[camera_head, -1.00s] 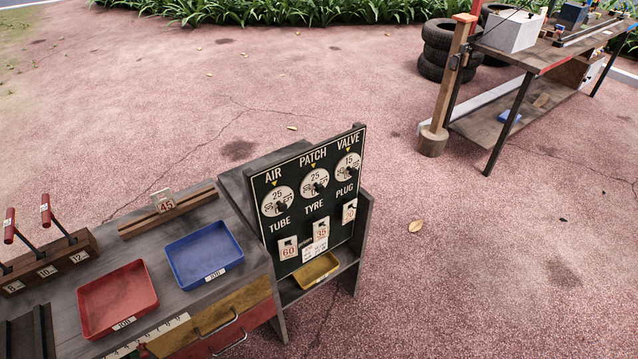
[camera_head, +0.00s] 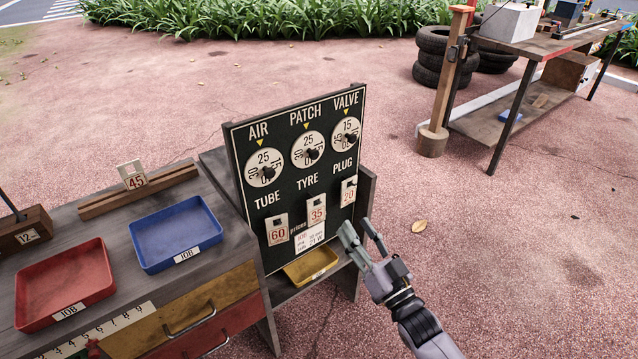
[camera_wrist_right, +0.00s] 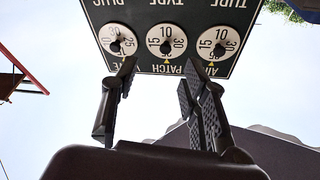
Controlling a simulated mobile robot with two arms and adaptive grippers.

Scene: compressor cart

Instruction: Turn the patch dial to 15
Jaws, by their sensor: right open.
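The patch dial (camera_head: 308,149) is the middle of three white dials on a black upright board (camera_head: 291,119). Number 25 sits at its top, under the yellow marker. It has a dark knob at its centre. The air dial (camera_head: 263,168) on the left also has 25 at top, and the valve dial (camera_head: 345,134) on the right has 15. My right gripper (camera_head: 358,232) is open and empty, in front of the board and below the dials. In the right wrist view the patch dial (camera_wrist_right: 166,41) appears upside down beyond the open fingers (camera_wrist_right: 156,80). My left gripper is out of view.
Number tags 60 (camera_head: 277,230), 35 (camera_head: 316,212) and 20 (camera_head: 348,192) hang below the dials. A yellow tray (camera_head: 311,266) sits beneath the board. A blue tray (camera_head: 178,234) and a red tray (camera_head: 64,284) lie on the bench to the left. Paving right of the board is clear.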

